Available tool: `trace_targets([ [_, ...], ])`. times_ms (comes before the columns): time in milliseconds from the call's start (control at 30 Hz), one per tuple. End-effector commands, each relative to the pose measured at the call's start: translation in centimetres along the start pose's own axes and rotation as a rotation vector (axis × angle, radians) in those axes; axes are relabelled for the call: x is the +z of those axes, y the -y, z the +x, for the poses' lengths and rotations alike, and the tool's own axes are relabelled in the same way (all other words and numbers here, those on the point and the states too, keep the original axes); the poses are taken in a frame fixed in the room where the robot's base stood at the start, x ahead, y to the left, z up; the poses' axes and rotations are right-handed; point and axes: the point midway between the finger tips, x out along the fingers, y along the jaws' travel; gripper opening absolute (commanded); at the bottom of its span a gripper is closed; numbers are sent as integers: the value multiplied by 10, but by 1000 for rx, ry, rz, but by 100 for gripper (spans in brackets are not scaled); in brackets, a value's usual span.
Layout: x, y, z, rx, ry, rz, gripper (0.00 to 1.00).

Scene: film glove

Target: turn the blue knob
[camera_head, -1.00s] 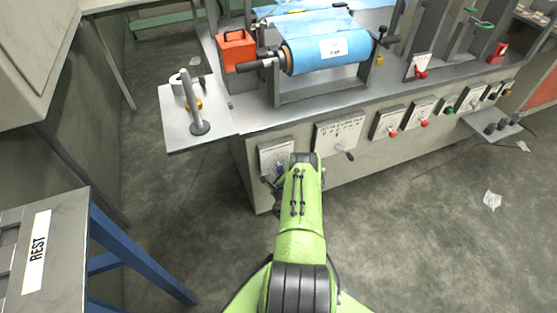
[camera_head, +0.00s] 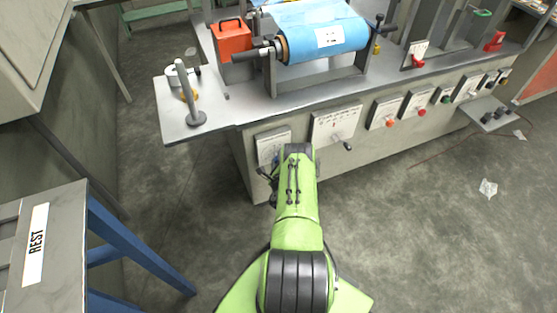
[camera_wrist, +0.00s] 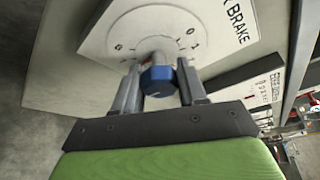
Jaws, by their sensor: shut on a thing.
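The blue knob (camera_wrist: 159,81) shows in the wrist view. It sits on a grey shaft in front of a white dial plate (camera_wrist: 150,30) with numbers and the word BRAKE. My gripper (camera_wrist: 158,84) has one finger on each side of the knob and is shut on it. In the head view my green arm reaches to the leftmost panel (camera_head: 272,142) on the front of the machine. There the arm hides the knob and most of my gripper.
More panels with knobs line the machine front to the right, the nearest being a white scale plate with a lever (camera_head: 336,126). A side shelf with an upright post (camera_head: 188,95) juts out at left. A blue-legged REST stand (camera_head: 40,245) is at lower left.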

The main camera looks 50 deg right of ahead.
Motion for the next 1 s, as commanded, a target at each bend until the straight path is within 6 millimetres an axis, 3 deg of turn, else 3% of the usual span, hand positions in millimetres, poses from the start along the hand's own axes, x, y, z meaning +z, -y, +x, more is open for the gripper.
trace_targets([
  [600, 0, -2, 0, -161, 2, -392, 11],
  [1000, 1, -2, 0, -210, 2, -510, 11],
])
